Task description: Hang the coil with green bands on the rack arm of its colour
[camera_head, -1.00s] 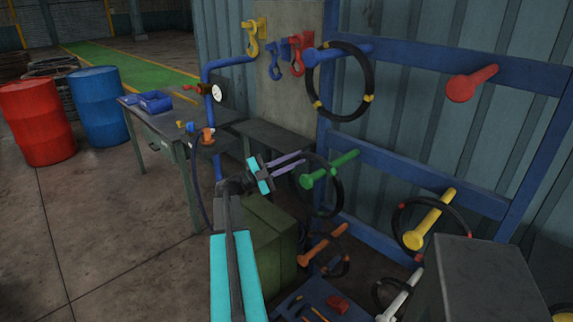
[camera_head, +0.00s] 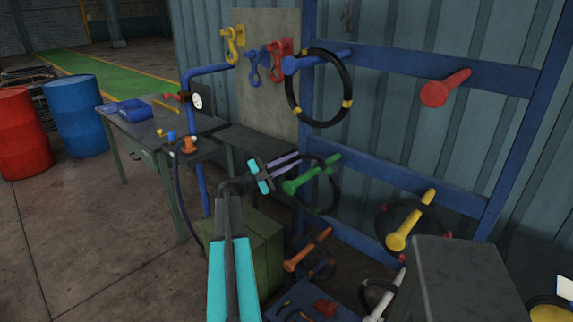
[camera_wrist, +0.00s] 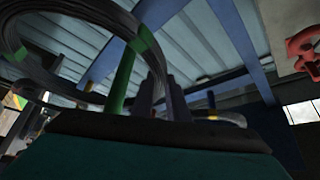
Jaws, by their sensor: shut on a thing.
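The coil with green bands (camera_head: 337,196) is a black ring at the middle of the head view. My gripper (camera_head: 296,157) is shut on its upper left part. The green rack arm (camera_head: 312,178) has its knob to the lower left of my fingertips, and its shaft crosses the ring's opening in the picture. In the wrist view the coil (camera_wrist: 172,21) looms close, with a green band on it, and the green arm (camera_wrist: 122,78) stands left of my fingers (camera_wrist: 160,100). The arm appears to run through the ring, but its depth is hard to tell.
The blue rack (camera_head: 420,180) also has a blue arm (camera_head: 315,60) with a yellow-banded coil, a bare red arm (camera_head: 440,90), and yellow (camera_head: 408,222) and orange (camera_head: 305,252) arms with coils. A green crate (camera_head: 250,240) and grey block (camera_head: 460,280) stand below.

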